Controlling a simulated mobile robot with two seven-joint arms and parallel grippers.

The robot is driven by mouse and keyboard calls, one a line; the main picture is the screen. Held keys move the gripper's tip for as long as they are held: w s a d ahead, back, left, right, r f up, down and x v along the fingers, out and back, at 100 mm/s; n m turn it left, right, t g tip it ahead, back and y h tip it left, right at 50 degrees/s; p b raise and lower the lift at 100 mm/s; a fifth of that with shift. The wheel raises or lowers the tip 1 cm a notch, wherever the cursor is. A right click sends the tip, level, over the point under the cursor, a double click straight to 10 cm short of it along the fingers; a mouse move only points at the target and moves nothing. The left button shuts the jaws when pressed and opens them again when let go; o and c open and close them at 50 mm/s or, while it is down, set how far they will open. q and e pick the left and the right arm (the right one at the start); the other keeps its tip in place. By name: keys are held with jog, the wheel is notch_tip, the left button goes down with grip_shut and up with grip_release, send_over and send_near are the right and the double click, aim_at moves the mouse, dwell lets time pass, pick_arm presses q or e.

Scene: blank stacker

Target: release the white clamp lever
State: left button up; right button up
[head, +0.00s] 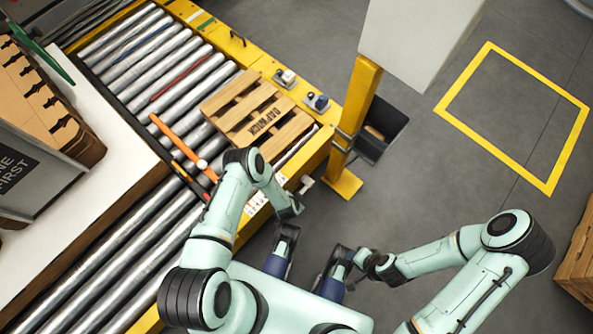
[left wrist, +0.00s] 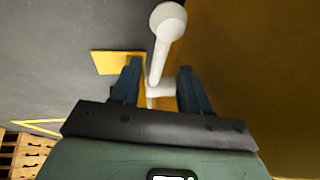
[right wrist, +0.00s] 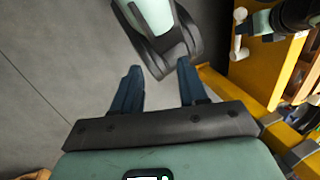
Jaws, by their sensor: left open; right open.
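The white clamp lever, with a round knob, shows large in the left wrist view (left wrist: 166,25); its arm runs down to a white pivot beside a yellow side wall. In the head view a small white part of it (head: 306,183) shows at the conveyor's yellow edge, just past my left wrist. My left gripper (left wrist: 160,67) is open, its blue fingers either side of the lever's lower part; I cannot tell if they touch. The lever also shows on the yellow wall in the right wrist view (right wrist: 239,38). My right gripper (right wrist: 159,67) is open and empty, away from the lever.
A wooden pallet (head: 258,110) sits on the conveyor rollers (head: 140,45). An orange bar (head: 178,142) lies across the rollers. A yellow post (head: 358,100) carries a grey box (head: 418,35). Grey floor inside the yellow square (head: 515,115) is clear.

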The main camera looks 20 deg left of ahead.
pick_arm(q)
jog(key=b+x, duration=0.2)
jog(key=x, duration=0.1)
jog(key=shift+w+f, duration=0.15)
jog(key=shift+f, duration=0.1)
pick_arm(e)
jog(key=w+d+f+t, duration=0.1)
jog(key=w+d+f, duration=0.1)
jog(key=w+f, duration=0.1)
jog(key=shift+w+d+f+h, duration=0.2)
jog(key=shift+w+h, duration=0.2)
jog(key=shift+w, duration=0.45)
pick_arm(q)
grip_shut()
pick_arm(e)
jog(key=shift+t, duration=0.3)
